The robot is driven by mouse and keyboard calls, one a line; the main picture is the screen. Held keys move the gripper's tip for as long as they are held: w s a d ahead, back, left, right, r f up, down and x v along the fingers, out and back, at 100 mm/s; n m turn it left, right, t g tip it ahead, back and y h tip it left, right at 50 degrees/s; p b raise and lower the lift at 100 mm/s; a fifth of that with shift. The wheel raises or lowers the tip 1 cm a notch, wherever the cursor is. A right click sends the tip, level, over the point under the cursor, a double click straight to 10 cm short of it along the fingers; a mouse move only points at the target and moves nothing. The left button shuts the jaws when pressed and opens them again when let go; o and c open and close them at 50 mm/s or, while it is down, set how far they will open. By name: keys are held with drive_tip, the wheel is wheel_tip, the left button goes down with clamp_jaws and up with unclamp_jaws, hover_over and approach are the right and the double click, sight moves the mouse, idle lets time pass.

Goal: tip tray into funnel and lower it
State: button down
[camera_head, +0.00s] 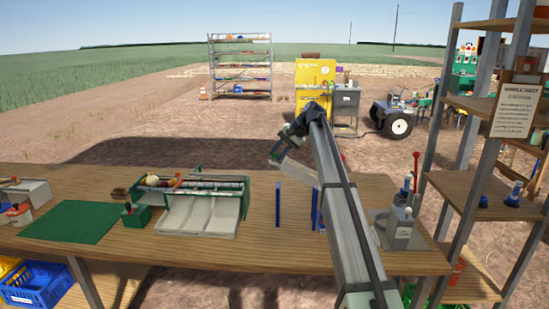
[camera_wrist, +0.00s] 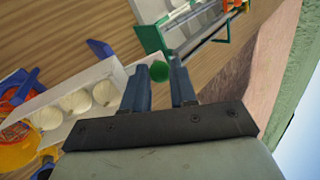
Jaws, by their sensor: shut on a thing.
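A pale tray (camera_wrist: 113,82) holds several whitish onions (camera_wrist: 75,102) in a row in the wrist view. A green knob (camera_wrist: 160,70) is at the tray's end. My gripper (camera_wrist: 158,78) is shut on this knob, with one dark blue finger on either side. An orange, round, slotted thing (camera_wrist: 18,142), perhaps the funnel, lies partly in view near the tray's far end. In the head view my gripper (camera_head: 277,158) is high over the table. The pale tray (camera_head: 302,172) shows slanting down to the right near blue posts (camera_head: 278,205). My arm hides its far part.
A green-framed bin with pale ramps (camera_head: 200,214) stands left of the posts on the wooden table (camera_head: 260,253). A green mat (camera_head: 72,222) lies farther left. A grey device (camera_head: 400,232) and tall shelves (camera_head: 462,190) stand at right.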

drive_tip(key=shift+d+r+y, duration=0.4)
drive_tip(key=shift+d+r, duration=0.1)
drive_tip(key=shift+d, duration=0.05)
drive_tip(key=c, duration=1.2)
unclamp_jaws()
drive_tip(key=shift+d+r, duration=0.1)
drive_tip(key=v, duration=1.3)
drive_tip(key=shift+d+r, duration=0.2)
drive_tip(key=shift+r, duration=0.05)
